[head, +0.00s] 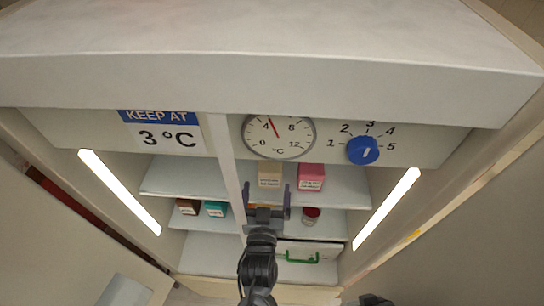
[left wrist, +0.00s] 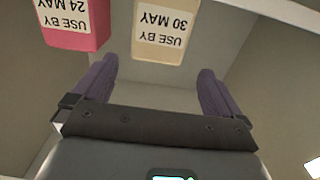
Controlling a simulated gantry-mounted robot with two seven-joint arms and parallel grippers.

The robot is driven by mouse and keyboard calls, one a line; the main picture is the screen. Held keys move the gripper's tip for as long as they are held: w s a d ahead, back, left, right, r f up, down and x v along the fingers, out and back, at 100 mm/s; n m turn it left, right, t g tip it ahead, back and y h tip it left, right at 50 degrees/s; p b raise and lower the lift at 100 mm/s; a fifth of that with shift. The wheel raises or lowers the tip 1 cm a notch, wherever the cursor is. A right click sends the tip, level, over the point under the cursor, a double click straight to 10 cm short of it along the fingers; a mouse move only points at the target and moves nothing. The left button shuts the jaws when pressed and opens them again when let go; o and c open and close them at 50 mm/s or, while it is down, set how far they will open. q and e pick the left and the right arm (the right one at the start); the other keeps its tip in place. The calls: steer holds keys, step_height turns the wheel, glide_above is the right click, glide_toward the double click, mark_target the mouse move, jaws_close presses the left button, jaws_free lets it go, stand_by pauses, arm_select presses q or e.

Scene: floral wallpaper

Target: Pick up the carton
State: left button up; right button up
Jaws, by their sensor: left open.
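A beige carton (head: 270,174) stands on the upper shelf of the cabinet. In the left wrist view the beige carton (left wrist: 158,14) appears upside down, with a "USE BY 30 MAY" label. A pink carton (head: 311,171) stands to its right, and in the left wrist view the pink carton (left wrist: 76,41) reads "USE BY 24 MAY". My left gripper (head: 267,188) is open and empty, in front of and below the beige carton. In the left wrist view its fingers (left wrist: 157,68) are spread on either side of the carton's line, apart from it. My right gripper's fingers do not show.
A vertical divider (head: 227,165) runs close left of my gripper. On the lower shelf are a brown box (head: 188,206), a teal box (head: 215,208) and a red-lidded jar (head: 311,215). A blue dial (head: 362,150) is above right.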

mark_target(268, 176)
arm_select(q)
steer(key=w, duration=0.4)
steer(key=w+p, duration=0.1)
steer(key=shift+w+d, duration=0.25)
steer(key=shift+w, duration=0.15)
steer(key=shift+w+d+f+p, duration=0.1)
steer(key=shift+w+p, duration=0.15)
steer(key=shift+w, duration=0.4)
steer(key=shift+w+d+f+p, duration=0.1)
steer(key=shift+w+d+p, duration=0.1)
steer(key=shift+w, duration=0.45)
steer(key=shift+w+d+f+p, duration=0.1)
steer(key=shift+w+p, duration=0.15)
steer(key=shift+w, duration=0.4)
steer(key=shift+w+f, duration=0.1)
steer(key=shift+w, duration=0.5)
steer(key=c, duration=1.1)
